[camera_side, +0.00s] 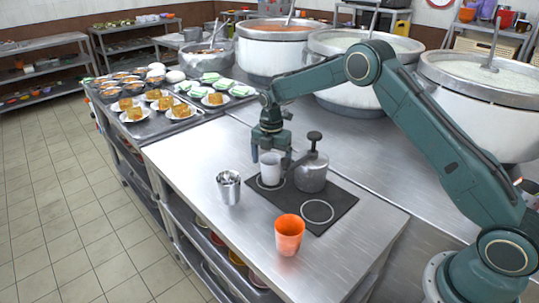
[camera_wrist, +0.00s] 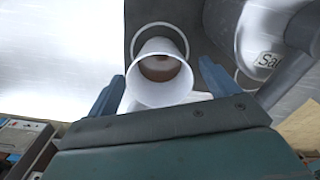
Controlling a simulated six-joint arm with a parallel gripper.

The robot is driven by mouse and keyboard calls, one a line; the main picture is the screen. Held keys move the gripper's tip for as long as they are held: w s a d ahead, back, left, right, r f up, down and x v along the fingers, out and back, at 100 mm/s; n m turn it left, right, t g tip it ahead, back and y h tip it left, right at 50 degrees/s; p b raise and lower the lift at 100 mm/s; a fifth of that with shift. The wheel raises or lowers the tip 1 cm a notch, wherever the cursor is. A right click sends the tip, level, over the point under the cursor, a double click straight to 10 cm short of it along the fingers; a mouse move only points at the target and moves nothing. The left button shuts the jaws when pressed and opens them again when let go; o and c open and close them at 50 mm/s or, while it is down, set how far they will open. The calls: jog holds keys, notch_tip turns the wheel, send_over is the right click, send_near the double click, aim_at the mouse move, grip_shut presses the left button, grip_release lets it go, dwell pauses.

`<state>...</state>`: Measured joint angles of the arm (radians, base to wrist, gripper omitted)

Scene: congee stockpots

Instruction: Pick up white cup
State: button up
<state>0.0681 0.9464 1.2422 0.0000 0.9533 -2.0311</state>
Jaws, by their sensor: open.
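The white cup (camera_side: 270,168) stands upright on the dark mat (camera_side: 343,203), at the mat's far left, on or by a printed ring. In the wrist view, the white cup (camera_wrist: 159,76) shows its open mouth, with something brownish at its bottom. My gripper (camera_side: 272,152) is just above and around the cup's upper part in the side view. In the wrist view, my gripper's blue fingers (camera_wrist: 158,88) are apart, one on each side of the cup, with gaps to it. The gripper is open and holds nothing.
A grey metal pump pot (camera_side: 311,172) stands close to the right of the cup; it also shows in the wrist view (camera_wrist: 262,35). A steel cup (camera_side: 229,188) and an orange cup (camera_side: 289,235) stand nearer on the steel counter (camera_side: 190,150). Large stockpots (camera_side: 270,55) stand behind.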

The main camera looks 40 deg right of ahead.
jog(key=shift+f, duration=2.6)
jog(key=c, duration=1.2)
